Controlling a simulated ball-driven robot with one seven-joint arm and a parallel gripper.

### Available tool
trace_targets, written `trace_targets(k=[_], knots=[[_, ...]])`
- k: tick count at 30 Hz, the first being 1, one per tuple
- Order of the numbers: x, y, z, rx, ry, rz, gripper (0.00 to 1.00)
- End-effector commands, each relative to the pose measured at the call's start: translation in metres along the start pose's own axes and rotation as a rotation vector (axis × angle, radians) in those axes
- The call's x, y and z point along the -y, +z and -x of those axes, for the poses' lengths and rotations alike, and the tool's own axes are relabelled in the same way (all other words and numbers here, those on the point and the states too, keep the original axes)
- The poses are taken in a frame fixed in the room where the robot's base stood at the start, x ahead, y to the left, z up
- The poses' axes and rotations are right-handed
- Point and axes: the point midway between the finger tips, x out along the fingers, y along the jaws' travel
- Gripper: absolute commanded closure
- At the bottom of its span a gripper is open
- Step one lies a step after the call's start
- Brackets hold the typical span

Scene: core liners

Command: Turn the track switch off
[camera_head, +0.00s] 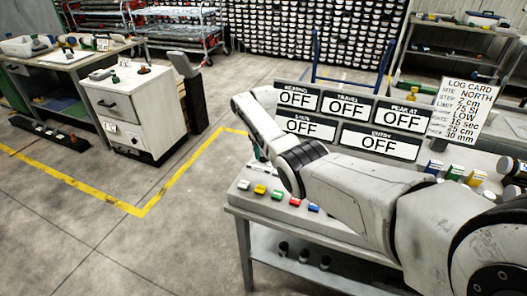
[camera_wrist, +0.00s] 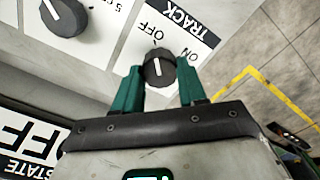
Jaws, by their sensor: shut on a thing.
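The track switch is a round black knob (camera_wrist: 159,69) with a white pointer line, on a white panel. The TRACK label (camera_wrist: 183,18) with OFF and ON marks is beside it in the wrist view. The pointer line looks to be toward the OFF mark. My gripper (camera_wrist: 161,86) has its green fingers on either side of the knob, shut on it. In the head view my arm covers most of the switch area, and the knob cannot be made out there.
Another black knob (camera_wrist: 64,15) is at the upper left in the wrist view. Several OFF signs (camera_head: 345,106) and a log card (camera_head: 463,108) stand over the bench (camera_head: 240,200). Small coloured blocks (camera_head: 277,195) line its front. Open floor (camera_head: 180,225) lies left.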

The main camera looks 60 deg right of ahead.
Motion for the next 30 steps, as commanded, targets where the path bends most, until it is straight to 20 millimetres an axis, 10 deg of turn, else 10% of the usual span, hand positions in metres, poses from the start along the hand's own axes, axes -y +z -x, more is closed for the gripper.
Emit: trace_targets(k=[20,21,30], knots=[[0.0008,-0.0003,0.0005,-0.001,0.000,0.062,0.89],[0.0007,-0.0003,0.0005,-0.001,0.000,0.062,0.56],[0.0004,-0.0002,0.0003,0.000,0.000,0.060,0.33]])
